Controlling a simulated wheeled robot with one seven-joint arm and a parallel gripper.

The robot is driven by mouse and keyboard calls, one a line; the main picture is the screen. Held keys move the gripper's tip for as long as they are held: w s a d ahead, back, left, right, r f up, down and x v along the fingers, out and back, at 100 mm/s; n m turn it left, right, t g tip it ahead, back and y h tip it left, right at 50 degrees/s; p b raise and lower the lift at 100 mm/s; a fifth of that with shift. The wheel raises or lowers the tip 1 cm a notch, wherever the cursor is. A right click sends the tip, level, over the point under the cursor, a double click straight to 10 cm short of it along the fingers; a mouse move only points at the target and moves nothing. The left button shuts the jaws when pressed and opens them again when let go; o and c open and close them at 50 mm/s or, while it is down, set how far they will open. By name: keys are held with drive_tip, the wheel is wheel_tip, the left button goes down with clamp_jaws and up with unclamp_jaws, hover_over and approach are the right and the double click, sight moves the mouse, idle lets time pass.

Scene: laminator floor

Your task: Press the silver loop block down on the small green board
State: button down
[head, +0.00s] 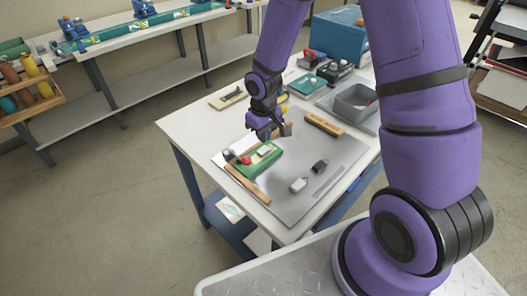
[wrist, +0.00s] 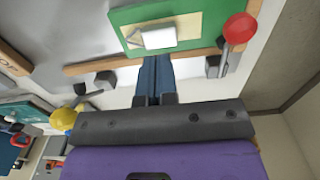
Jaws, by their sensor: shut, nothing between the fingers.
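The small green board (head: 268,167) lies on the grey mat of the white table, and fills the top of the wrist view (wrist: 190,58). A pale silver-white block (head: 264,151) sits on the board; in the wrist view it lies on a cream patch (wrist: 158,37), with a small grey piece at its left end. I cannot make out a loop clearly. A red knob (wrist: 239,28) is at the board's right corner in the wrist view. My gripper (wrist: 154,58) is shut and empty, its blue-grey fingertips just short of the block, apart from it as far as I can see.
A light block (head: 299,184) and a dark block (head: 320,166) lie loose on the mat (head: 335,165). Wooden strips flank the board and the mat's back (head: 324,124). A grey bin (head: 355,100) and a blue case (head: 340,38) stand behind. The mat's front right is clear.

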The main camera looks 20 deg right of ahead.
drive_tip(key=shift+r, duration=1.4)
drive_tip(key=shift+d+r, duration=0.1)
drive_tip(key=shift+r, duration=0.2)
wheel_tip(320, 180, up, 11)
drive_tip(key=m+t, duration=0.1)
hover_over(264, 150)
drive_tip(key=s+d, duration=0.2)
drive_tip(key=d, duration=0.1)
drive_tip(key=s+d+r+m+t, duration=0.15)
drive_tip(key=s+r, duration=0.25)
drive_tip(key=r, duration=0.4)
drive_tip(key=s+d+r+m+t, duration=0.1)
drive_tip(key=s+r, duration=0.5)
drive_tip(key=s, duration=0.3)
drive_tip(key=s+d+r+m+t, duration=0.1)
drive_tip(key=s+r, duration=0.5)
drive_tip(key=s, duration=0.3)
drive_tip(key=shift+d+r+t, duration=0.15)
drive_tip(key=shift+r+t, duration=0.15)
drive_tip(key=shift+t, duration=0.05)
drive_tip(key=shift+w, duration=0.1)
